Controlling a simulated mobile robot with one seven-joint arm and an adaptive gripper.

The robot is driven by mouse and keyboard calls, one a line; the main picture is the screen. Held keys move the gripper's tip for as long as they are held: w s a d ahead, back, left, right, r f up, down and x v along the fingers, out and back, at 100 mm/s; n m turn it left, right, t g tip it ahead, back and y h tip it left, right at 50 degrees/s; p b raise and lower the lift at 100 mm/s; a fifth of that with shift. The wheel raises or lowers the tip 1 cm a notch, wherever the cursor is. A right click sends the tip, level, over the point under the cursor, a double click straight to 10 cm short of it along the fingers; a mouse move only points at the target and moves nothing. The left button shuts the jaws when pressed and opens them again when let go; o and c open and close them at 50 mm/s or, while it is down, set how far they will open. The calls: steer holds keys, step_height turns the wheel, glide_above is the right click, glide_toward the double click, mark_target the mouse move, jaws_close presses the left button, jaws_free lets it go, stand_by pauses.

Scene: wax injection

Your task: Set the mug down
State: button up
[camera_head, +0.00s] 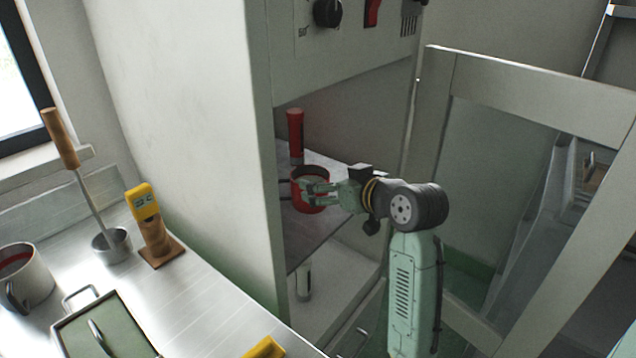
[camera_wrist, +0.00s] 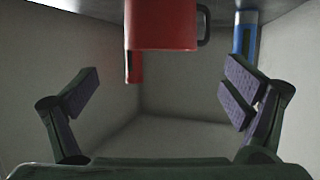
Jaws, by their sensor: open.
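The red mug (camera_head: 309,208) stands upright on the grey shelf (camera_head: 318,228) inside the open cabinet. In the wrist view, the mug (camera_wrist: 160,25) appears upside down at the top, with its dark handle to the right. My gripper (camera_head: 318,190) is at the mug's near side and partly covers it in the head view. In the wrist view, my gripper (camera_wrist: 160,88) has its two fingers spread wide, with nothing between the pads. The mug shows beyond the fingers and not clamped by them. Any slight finger contact is hard to tell.
A red cylinder (camera_head: 295,132) stands behind the mug. A blue object (camera_wrist: 245,38) shows beside the mug in the wrist view. The cabinet's side wall (camera_head: 190,110) is left of my arm, and its open door (camera_head: 520,85) is right. A metal counter (camera_head: 205,300) holds several tools.

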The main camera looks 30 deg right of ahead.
steer(key=shift+v, duration=1.75)
steer(key=shift+c, duration=0.4)
